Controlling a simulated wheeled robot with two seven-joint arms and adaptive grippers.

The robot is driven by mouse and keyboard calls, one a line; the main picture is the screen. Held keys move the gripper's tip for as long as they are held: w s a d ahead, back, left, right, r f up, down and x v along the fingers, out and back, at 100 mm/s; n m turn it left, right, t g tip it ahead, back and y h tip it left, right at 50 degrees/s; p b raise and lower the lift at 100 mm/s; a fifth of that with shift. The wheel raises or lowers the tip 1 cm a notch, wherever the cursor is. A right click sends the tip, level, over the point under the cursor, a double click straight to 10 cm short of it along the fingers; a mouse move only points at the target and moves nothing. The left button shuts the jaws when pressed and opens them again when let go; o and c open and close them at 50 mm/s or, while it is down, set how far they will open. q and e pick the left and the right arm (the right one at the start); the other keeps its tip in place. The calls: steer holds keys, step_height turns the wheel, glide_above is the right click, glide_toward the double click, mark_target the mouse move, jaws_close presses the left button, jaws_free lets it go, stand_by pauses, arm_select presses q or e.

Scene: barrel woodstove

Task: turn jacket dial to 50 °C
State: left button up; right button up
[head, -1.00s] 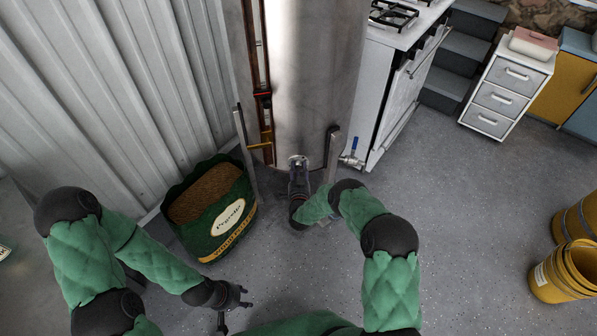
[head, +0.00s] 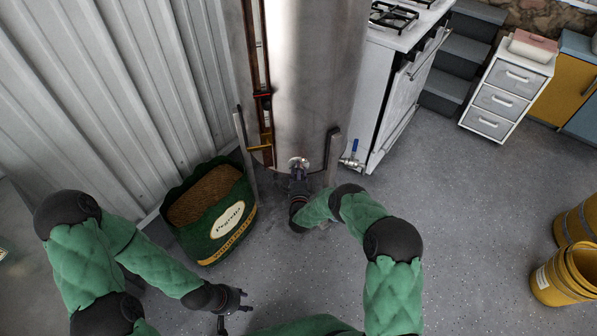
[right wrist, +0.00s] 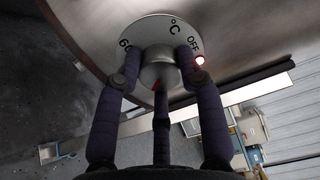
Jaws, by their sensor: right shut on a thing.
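The jacket dial is a round silver plate (right wrist: 150,34) with a raised metal knob (right wrist: 161,70) on the steel cylinder. In the head view, my right gripper (head: 299,178) is at the cylinder's lower front. My left gripper (head: 236,304) is low and empty, fingers apart.
The tall steel cylinder (head: 315,80) stands between a corrugated wall (head: 100,80) and a white stove (head: 390,90). A green pellet bag (head: 215,225) is left of the right gripper. A blue-handled valve (head: 353,152) is close on the right.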

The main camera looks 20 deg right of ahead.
steer(key=m, duration=0.6)
steer(key=shift+w+d+m, duration=0.1)
steer(key=shift+m, duration=0.2)
stand_by(0.4)
steer(key=o, duration=1.1)
steer(key=shift+o, duration=0.2)
steer(key=v, duration=1.2)
steer(key=shift+f, duration=0.1)
